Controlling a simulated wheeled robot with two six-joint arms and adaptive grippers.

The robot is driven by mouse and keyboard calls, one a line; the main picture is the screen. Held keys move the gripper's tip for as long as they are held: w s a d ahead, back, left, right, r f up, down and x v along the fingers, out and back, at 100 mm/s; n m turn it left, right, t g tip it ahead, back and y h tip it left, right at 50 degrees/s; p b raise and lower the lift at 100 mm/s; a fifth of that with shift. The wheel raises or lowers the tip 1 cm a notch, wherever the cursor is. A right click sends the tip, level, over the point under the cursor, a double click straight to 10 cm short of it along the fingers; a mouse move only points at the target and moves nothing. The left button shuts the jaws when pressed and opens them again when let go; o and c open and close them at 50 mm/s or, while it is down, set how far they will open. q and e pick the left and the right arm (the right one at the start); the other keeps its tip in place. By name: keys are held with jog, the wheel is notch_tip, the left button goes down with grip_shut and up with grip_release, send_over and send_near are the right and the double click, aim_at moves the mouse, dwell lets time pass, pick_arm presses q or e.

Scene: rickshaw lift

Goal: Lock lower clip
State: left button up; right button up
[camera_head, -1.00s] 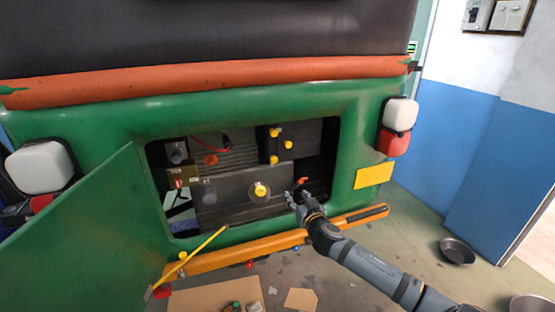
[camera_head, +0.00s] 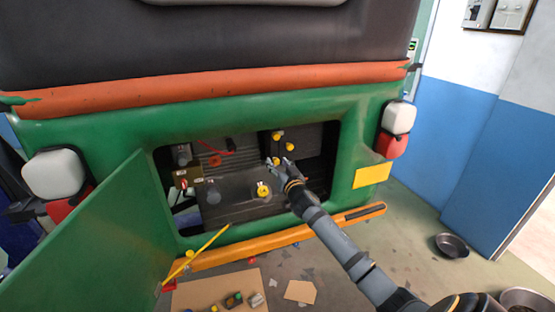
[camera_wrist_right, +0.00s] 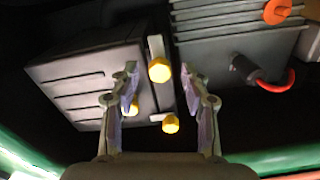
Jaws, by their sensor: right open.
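Inside the open rear bay of the green rickshaw, a dark box (camera_head: 307,143) carries small yellow-tipped clips. The lower clip (camera_head: 276,160) shows just at the fingertips of my right gripper (camera_head: 278,163). In the right wrist view, which looks turned over, a yellow tip with a pale lever (camera_wrist_right: 159,70) lies between the spread fingers of my right gripper (camera_wrist_right: 159,73). The fingers are open and seem not to touch it. Another yellow-tipped clip (camera_wrist_right: 170,122) sits nearer the palm. My left gripper is out of view.
A grey engine block with a yellow cap (camera_head: 263,189) and an orange-red cap (camera_head: 215,161) fills the bay's left. The green hatch door (camera_head: 100,235) hangs open at left. A yellow rod (camera_head: 208,243) leans at the lower rim, above the orange bumper (camera_head: 240,252).

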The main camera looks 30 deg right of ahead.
jog(key=shift+w+d, duration=0.1)
jog(key=shift+w, duration=0.25)
grip_shut()
